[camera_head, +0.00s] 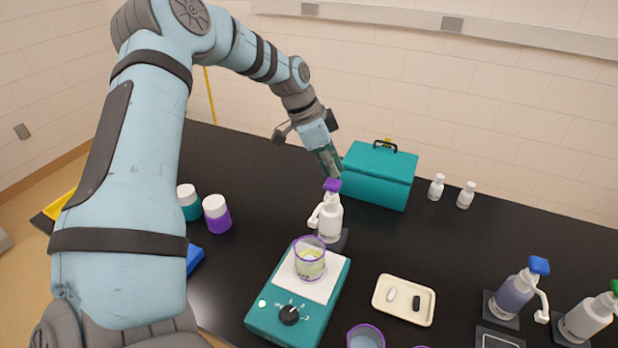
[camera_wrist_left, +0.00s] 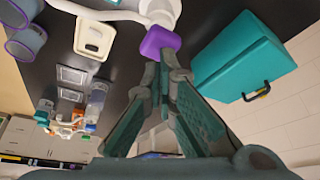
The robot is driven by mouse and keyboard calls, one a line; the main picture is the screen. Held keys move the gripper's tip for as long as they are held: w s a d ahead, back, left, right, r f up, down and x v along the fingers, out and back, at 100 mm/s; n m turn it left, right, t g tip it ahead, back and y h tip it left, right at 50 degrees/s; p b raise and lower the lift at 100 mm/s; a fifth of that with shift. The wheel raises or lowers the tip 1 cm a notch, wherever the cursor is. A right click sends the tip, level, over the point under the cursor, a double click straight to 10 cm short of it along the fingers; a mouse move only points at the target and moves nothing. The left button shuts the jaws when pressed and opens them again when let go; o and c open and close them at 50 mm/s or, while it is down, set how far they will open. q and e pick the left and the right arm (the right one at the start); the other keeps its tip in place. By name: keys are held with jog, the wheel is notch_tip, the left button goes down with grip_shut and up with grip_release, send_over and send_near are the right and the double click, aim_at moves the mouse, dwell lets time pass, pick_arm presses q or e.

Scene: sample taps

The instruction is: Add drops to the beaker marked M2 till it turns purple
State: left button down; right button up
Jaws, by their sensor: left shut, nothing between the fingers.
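A clear beaker (camera_head: 310,268) with a purple rim and some yellowish liquid stands on the white top of a teal stirrer (camera_head: 265,318). I cannot read a mark M2 on it. A white dropper bottle (camera_head: 329,222) with a purple cap (camera_head: 332,185) stands just behind it, its spout towards the beaker. The purple cap also shows in the left wrist view (camera_wrist_left: 160,42). My left gripper (camera_head: 336,174) is shut and empty, its fingertips right by the purple cap. I cannot tell whether they touch it. My right gripper is not in view.
A teal box (camera_head: 378,176) stands close behind the left gripper. A cream tray (camera_head: 404,300) with two small bars lies right of the stirrer. A blue-capped bottle (camera_head: 515,292) and a green-capped bottle (camera_head: 588,318) stand at the right. Another beaker (camera_head: 366,338) is at the front edge.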

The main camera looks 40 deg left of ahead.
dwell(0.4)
pick_arm(q)
notch_tip(320, 180, up, 6)
jog(key=p, duration=0.4)
jog(key=shift+p, duration=0.4)
